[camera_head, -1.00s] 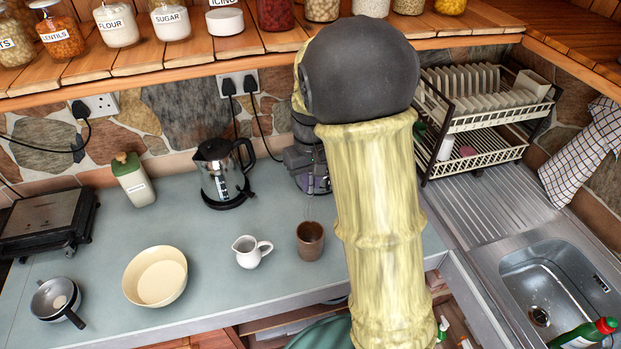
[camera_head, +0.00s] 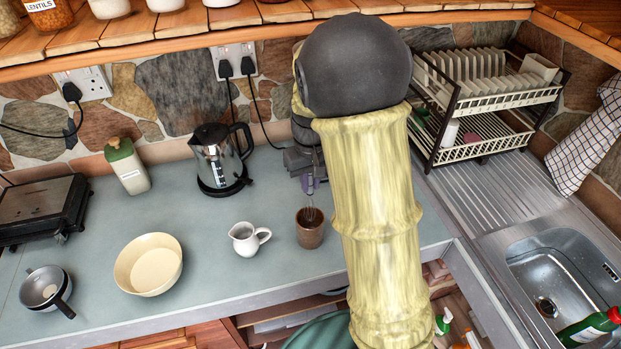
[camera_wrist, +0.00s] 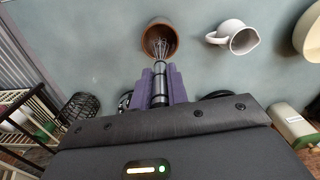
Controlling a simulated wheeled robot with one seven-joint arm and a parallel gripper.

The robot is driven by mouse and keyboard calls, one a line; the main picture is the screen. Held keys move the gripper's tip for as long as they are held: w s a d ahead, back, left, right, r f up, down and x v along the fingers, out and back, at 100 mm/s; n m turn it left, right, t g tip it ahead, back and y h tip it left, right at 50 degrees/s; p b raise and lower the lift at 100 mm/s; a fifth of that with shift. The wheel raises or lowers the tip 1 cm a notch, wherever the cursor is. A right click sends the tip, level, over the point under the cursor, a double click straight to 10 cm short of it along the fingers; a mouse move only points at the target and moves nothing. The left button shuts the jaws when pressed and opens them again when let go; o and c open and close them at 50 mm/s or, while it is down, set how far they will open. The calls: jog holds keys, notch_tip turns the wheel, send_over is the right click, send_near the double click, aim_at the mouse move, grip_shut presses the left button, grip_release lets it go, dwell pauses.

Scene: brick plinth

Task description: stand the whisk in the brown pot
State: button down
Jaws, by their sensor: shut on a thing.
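The brown pot (camera_head: 310,236) stands upright on the grey-blue counter. The wrist view also shows the brown pot (camera_wrist: 173,43), with its open mouth facing the camera. My gripper (camera_head: 309,184) is above the pot and shut on the whisk (camera_head: 311,208), whose wire end points down at the pot's mouth. In the wrist view, the purple fingers of my gripper (camera_wrist: 160,88) clasp the whisk's dark and silver handle (camera_wrist: 160,82). The wires overlap the pot's opening, and their tips seem to lie inside the rim. How deep they reach is unclear.
A white jug (camera_head: 245,240) stands close left of the pot, with a cream bowl (camera_head: 149,266) farther left. A kettle (camera_head: 220,160) stands behind. A dish rack (camera_head: 485,110) and sink (camera_head: 560,275) are at the right. The counter's front edge is near the pot.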

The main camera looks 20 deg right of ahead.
aim_at(310, 197)
jog(key=shift+f+b, duration=1.4)
jog(key=shift+f, duration=0.9)
jog(key=c, duration=1.3)
grip_release()
notch_tip(310, 197, up, 18)
jog(key=shift+f+b, duration=0.25)
jog(key=shift+b, duration=0.5)
